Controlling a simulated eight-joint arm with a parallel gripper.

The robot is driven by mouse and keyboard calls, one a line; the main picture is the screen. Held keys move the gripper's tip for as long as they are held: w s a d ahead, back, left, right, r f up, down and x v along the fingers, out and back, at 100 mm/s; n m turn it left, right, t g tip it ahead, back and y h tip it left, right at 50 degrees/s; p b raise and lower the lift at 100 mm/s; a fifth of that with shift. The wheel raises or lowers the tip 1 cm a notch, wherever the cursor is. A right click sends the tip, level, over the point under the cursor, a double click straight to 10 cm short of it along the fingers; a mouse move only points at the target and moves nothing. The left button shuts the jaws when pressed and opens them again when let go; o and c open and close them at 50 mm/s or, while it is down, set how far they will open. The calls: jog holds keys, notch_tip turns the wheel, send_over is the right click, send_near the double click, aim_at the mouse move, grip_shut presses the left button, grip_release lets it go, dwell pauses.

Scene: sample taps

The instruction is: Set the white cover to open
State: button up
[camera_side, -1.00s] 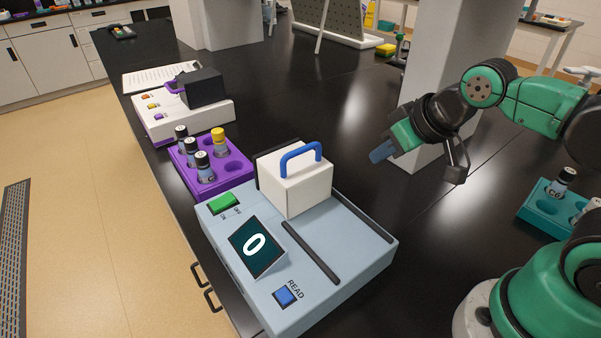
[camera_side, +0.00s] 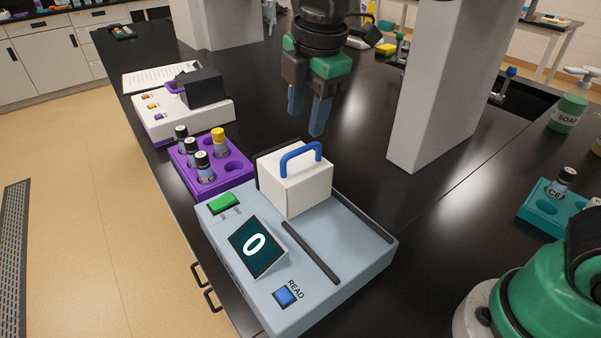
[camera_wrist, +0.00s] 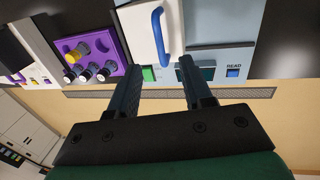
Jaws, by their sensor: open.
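The white cover (camera_side: 297,195), a box with a blue handle (camera_side: 301,152) on top, sits at the back of the light blue instrument (camera_side: 330,293), between dark rails. The cover also shows at the top of the wrist view (camera_wrist: 138,35), with its blue handle (camera_wrist: 160,33). The instrument's screen (camera_side: 257,246) reads 0. My gripper (camera_side: 309,121) points down above the bench, up and behind the cover in the side view. Its blue fingers are apart with nothing between them, and it does not touch the handle. What lies under the cover is hidden.
A purple rack (camera_side: 212,176) with several vials stands left of the instrument. A white device (camera_side: 180,122) with a dark cover is behind it. A grey pillar (camera_side: 433,95) stands at the right, and a teal rack (camera_side: 545,206) farther right.

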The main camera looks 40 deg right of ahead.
aim_at(301, 149)
jog(key=shift+w+f, duration=0.25)
jog(key=shift+f, duration=1)
jog(key=shift+w+f, duration=0.2)
jog(key=shift+f, duration=1.05)
grip_shut()
